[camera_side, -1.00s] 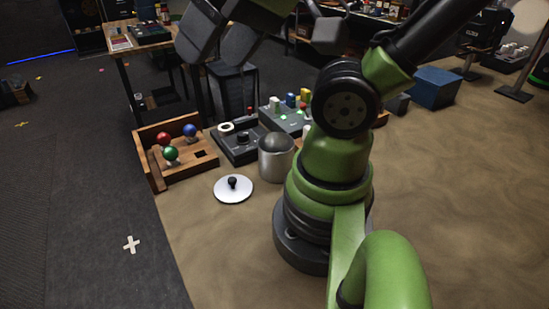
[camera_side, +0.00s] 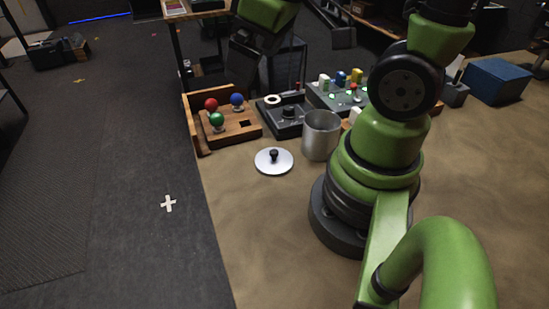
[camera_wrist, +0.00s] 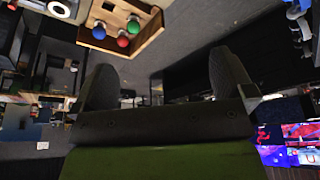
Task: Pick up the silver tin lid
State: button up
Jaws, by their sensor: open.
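The silver tin lid (camera_side: 273,162) lies flat on the tan work surface, a round disc with a dark knob on top. It shows clear and uncovered in the side view, just left of the silver tin (camera_side: 321,136). I cannot make the lid out in the wrist view. My gripper (camera_wrist: 165,82) is open and empty in the wrist view, with its two dark fingers wide apart. In the side view its dark parts show at the top, up in the air and well apart from the lid.
A wooden tray (camera_side: 241,136) with red, green and blue balls stands behind and left of the lid. A black control box (camera_side: 282,118) and a grey button panel (camera_side: 325,97) are behind the tin. A blue box (camera_side: 497,81) stands far right. The surface in front of the lid is clear.

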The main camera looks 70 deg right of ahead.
notch_tip(320, 180, down, 6)
jog(key=d+n+g, duration=0.2)
jog(key=d+n, duration=0.1)
jog(key=n+g, duration=0.2)
jog(key=n, duration=0.2)
send_over(271, 152)
notch_tip(271, 152, down, 8)
jog(key=shift+s+d+r, duration=0.1)
jog(key=shift+s, duration=0.05)
jog(key=shift+f, duration=4.9)
jog(key=c, duration=0.6)
